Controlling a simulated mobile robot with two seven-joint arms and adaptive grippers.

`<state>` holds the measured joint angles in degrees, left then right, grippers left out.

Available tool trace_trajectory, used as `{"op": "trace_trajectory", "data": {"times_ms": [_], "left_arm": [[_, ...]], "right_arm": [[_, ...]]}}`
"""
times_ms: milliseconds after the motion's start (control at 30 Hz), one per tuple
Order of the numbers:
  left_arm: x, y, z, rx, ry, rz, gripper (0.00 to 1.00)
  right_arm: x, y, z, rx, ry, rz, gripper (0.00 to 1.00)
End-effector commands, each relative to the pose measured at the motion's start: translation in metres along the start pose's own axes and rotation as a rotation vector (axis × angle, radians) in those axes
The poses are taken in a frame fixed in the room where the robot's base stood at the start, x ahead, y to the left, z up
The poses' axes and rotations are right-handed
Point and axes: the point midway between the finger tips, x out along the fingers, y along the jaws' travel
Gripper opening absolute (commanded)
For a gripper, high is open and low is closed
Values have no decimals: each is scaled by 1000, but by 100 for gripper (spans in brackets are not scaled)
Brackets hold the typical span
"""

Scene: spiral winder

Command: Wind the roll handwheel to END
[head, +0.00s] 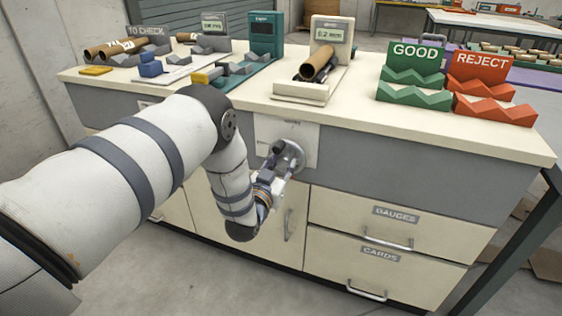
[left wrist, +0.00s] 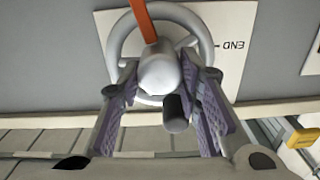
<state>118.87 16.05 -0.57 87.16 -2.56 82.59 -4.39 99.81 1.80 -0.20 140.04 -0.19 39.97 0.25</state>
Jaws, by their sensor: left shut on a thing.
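The grey roll handwheel (head: 297,153) is on the front of the bench, on a white plate. In the left wrist view the wheel (left wrist: 117,40) shows a rounded grey hub (left wrist: 160,74), a dark handle (left wrist: 175,115) and an orange strip (left wrist: 144,20) running up from the hub. The END mark (left wrist: 231,46) appears upside down, to the right of the wheel. My left gripper (head: 274,172) is at the handwheel, its fingers (left wrist: 160,92) on either side of the hub and handle, shut on the wheel. Exactly which part touches the pads is unclear. My right gripper is out of view.
Drawers (head: 397,217) and a cupboard door with bar handles lie below and right of the wheel. On the bench top stand a gauge with a cardboard tube (head: 317,64), green GOOD racks (head: 413,72) and red REJECT racks (head: 482,75). The floor in front is clear.

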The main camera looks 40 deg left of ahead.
Motion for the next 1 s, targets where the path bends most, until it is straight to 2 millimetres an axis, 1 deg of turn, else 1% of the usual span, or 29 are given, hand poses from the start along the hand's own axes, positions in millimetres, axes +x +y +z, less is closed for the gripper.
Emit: {"op": "trace_trajectory", "data": {"times_ms": [33,500,1000], "left_arm": [[0,0,-3,42,4,1,4],[0,3,-2,488,5,1,4],[0,4,2,963,3,1,4]], "right_arm": [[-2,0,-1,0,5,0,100],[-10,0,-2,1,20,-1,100],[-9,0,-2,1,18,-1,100]]}}
